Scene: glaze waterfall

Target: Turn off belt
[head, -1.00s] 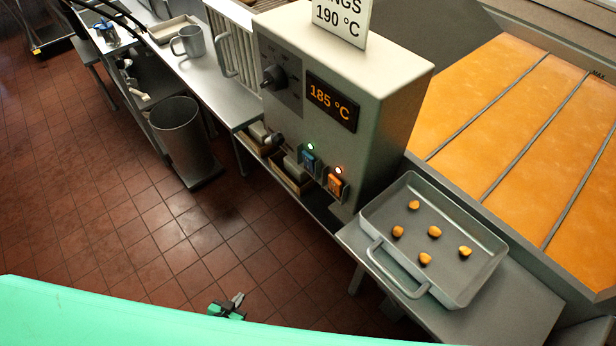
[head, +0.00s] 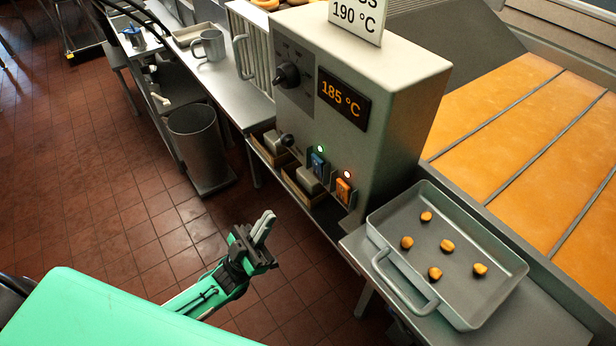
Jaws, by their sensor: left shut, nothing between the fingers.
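The control box (head: 385,75) stands in the middle of the head view. Low on its front are a blue rocker switch (head: 318,165) with a lit green lamp (head: 320,149) and an orange rocker switch (head: 344,190) with a lit reddish lamp (head: 347,174). No belt label can be read by either switch. A dark knob (head: 288,76) and a display (head: 342,98) reading 185 °C sit higher up. My left gripper (head: 265,226) is shut and empty, over the floor, in front of and below the switches, apart from the box. My right gripper is out of view.
A grey tray (head: 458,308) with several small orange-brown pieces stands right of the box, its handle (head: 405,285) toward me. A bin (head: 200,150) and a mug (head: 208,45) are at left. Floor before the box is clear.

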